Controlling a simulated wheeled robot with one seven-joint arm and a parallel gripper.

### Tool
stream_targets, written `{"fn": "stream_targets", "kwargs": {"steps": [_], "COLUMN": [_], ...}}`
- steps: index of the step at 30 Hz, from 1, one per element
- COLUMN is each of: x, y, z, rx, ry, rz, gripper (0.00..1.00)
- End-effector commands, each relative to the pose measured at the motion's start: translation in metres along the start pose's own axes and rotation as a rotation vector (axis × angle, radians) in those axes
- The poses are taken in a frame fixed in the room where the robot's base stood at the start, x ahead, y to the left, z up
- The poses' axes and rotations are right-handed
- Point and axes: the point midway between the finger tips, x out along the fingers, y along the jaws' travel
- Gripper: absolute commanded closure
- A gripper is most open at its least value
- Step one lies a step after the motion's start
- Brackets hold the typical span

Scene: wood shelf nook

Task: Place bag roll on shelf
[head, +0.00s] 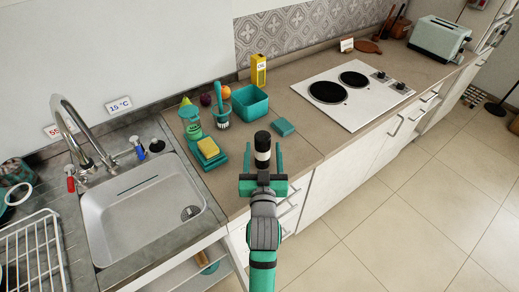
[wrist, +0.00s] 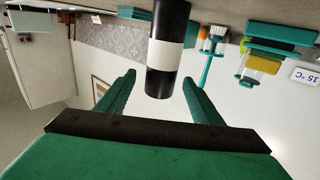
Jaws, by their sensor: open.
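The bag roll appears to be the black cylinder with a white band (head: 262,151) near the front edge of the counter. It stands upright; in the wrist view, which is upside down, the roll (wrist: 166,50) comes down from the counter between the fingers. My gripper (head: 263,163) is open, with its two green fingers on either side of the roll. In the wrist view my gripper (wrist: 158,82) shows gaps between the fingers and the roll. An open shelf board (head: 178,272) shows under the sink; I cannot tell if it is the task's shelf.
The sink (head: 150,205) is left, the white stove (head: 352,92) right. The floor at right is clear.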

Motion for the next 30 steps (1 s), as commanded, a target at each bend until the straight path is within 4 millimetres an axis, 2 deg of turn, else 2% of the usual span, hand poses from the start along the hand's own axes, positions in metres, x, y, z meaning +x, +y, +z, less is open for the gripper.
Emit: {"fn": "stream_targets", "kwargs": {"steps": [5,11,17,21,30], "x": [0.021,0.032,0.059,0.074,0.078], "y": [0.004,-0.003,-0.013,-0.012,-0.011], "z": [0.000,0.000,0.000,0.000,0.000], "rx": [-0.001,-0.001,-0.002,-0.001,0.000], "ry": [0.001,0.001,0.002,0.001,0.001], "rz": [0.007,-0.002,-0.009,-0.008,-0.006], "gripper": [0.40,0.40,0.40,0.40,0.40]}}
